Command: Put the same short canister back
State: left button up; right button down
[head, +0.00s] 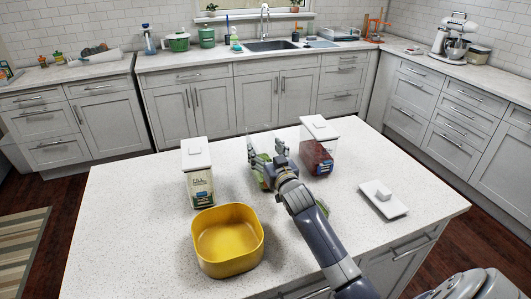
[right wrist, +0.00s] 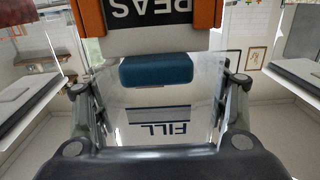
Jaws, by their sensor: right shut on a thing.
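My right gripper (head: 270,166) is shut on a short clear canister (head: 258,160) over the middle of the island. Green contents show low in the canister, and no lid shows on it. In the right wrist view, the orange fingertips of the gripper (right wrist: 150,14) press both sides of the canister (right wrist: 158,88). Its label reads PEAS, upside down in that view, above a FILL mark. The gripper hides part of the canister in the head view; I cannot tell whether its base touches the counter. My left gripper is not in view.
A tall lidded canister (head: 197,165) stands left and a lidded canister with dark red contents (head: 318,157) stands right on the island (head: 140,225). A yellow bowl (head: 228,262) is in front. A loose white lid (head: 384,201) lies at right. The front left is clear.

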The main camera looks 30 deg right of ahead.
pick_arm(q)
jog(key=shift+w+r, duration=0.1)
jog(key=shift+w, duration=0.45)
pick_arm(e)
jog(key=shift+f, duration=0.25)
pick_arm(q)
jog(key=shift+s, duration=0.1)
pick_arm(e)
jog(key=shift+f, duration=0.1)
jog(key=shift+c, duration=1.7)
grip_release()
jog(key=shift+f, duration=0.15)
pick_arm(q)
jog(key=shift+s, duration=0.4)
pick_arm(e)
jog(key=shift+s, duration=0.1)
